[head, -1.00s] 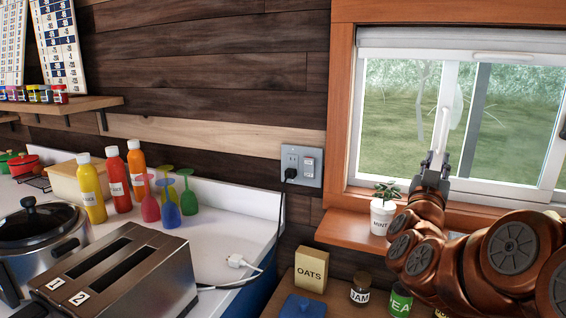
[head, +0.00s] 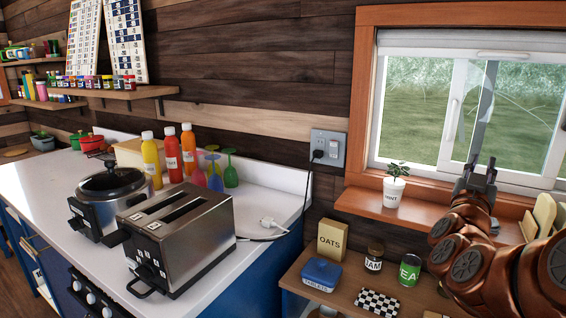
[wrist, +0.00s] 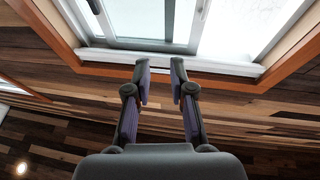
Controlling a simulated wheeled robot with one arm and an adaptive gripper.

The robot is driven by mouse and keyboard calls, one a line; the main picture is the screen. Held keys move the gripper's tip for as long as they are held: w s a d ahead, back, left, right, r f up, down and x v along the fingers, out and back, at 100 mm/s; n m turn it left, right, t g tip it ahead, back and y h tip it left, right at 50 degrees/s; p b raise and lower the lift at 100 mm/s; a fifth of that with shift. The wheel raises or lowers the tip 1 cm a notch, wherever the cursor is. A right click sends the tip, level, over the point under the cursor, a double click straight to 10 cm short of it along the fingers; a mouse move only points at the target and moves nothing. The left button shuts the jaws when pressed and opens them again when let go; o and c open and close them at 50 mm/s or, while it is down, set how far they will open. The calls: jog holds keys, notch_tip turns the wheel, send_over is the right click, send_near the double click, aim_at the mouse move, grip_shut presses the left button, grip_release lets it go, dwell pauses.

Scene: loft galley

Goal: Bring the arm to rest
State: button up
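My arm (head: 470,255) stands raised at the right of the head view, in front of the window. My gripper (head: 477,168) points upward in front of the lower part of the window. In the wrist view, my gripper (wrist: 160,72) shows two fingers apart with nothing between them. Behind the fingers are the window sill and the wooden wall.
A potted mint plant (head: 392,191) stands on the window ledge left of my gripper. Below are an oats box (head: 332,239), a jam jar (head: 374,257) and a green tea tin (head: 410,269). A toaster (head: 178,240) and a pot (head: 111,200) stand on the white counter (head: 45,190).

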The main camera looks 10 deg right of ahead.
jog(key=w+a+f+n+y+p, duration=0.1)
jog(key=w+a+f+n+y, duration=0.1)
jog(key=a+f+y, duration=0.3)
jog(key=w+a+f+n+y+p, duration=0.1)
jog(key=w+a+n+y, duration=0.2)
jog(key=a, duration=0.4)
jog(key=w+a+f+n+y+p, duration=0.1)
jog(key=a+f+n+y, duration=0.15)
jog(key=a+y, duration=0.3)
jog(key=s+a+f+n+g+y+p, duration=0.25)
jog(key=s+a+f+g, duration=0.35)
jog(key=s+a+f, duration=0.4)
jog(key=s+a+f+g+p, duration=0.1)
jog(key=s+g, duration=0.4)
jog(key=s, duration=0.8)
jog(key=s+a+f+m+g+p, duration=0.1)
jog(key=s+g, duration=0.5)
jog(key=s, duration=0.8)
jog(key=shift+a+f+p, duration=0.3)
jog(key=shift+f+p, duration=0.05)
jog(key=shift+p, duration=0.15)
jog(key=shift+d, duration=0.15)
